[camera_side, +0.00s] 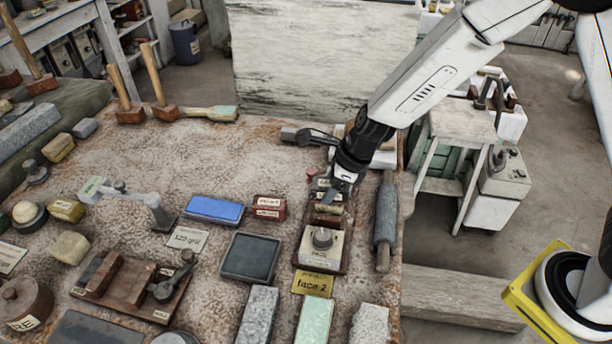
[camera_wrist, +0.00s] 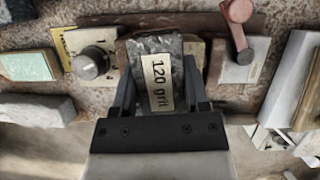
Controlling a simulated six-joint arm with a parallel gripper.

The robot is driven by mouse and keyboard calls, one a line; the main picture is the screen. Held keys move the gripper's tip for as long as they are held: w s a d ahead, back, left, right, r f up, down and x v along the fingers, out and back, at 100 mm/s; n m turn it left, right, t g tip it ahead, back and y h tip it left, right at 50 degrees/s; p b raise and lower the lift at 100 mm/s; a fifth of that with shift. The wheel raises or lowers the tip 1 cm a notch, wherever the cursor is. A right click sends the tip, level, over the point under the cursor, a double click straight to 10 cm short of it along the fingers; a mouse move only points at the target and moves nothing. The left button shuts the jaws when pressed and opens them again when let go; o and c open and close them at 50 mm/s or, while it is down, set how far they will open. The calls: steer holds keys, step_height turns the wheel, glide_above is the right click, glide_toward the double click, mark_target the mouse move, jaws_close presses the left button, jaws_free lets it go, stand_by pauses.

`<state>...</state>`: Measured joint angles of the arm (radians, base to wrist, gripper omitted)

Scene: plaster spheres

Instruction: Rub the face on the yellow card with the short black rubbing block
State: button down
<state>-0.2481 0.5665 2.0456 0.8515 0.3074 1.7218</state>
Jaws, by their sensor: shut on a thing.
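My gripper (camera_wrist: 158,95) is shut on a short dark grey block (camera_wrist: 150,65) with a pale label reading "120 grit". In the side view my gripper (camera_side: 343,188) is low over the far part of a long wooden holder (camera_side: 301,259). Whether the block touches the piece below is hidden by the gripper and block. A white block with a round metal knob (camera_side: 322,240) sits on the holder's near end; the knob also shows in the wrist view (camera_wrist: 91,63). The yellow card (camera_side: 312,284), reading "face 2", lies at that near end; its edge shows in the wrist view (camera_wrist: 60,42).
A red-handled clamp (camera_wrist: 238,28) stands close right of the held block. A dark roller (camera_side: 385,222) lies right of the holder near the table edge. A blue block (camera_side: 214,210), red blocks (camera_side: 268,207) and a dark square stone (camera_side: 250,258) lie left.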

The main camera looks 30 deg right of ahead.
steer(key=shift+s+d, duration=0.45)
steer(key=shift+d, duration=0.05)
steer(key=shift+d, duration=0.1)
steer(key=shift+s+d+f, duration=0.15)
steer(key=shift+s+d, duration=0.6)
steer(key=shift+d, duration=0.05)
steer(key=shift+w+a, duration=0.7)
steer(key=shift+a, duration=0.2)
steer(key=shift+w+a+r, duration=0.2)
steer(key=shift+w+a, duration=0.6)
steer(key=shift+a, duration=0.05)
steer(key=shift+d+r, duration=0.1)
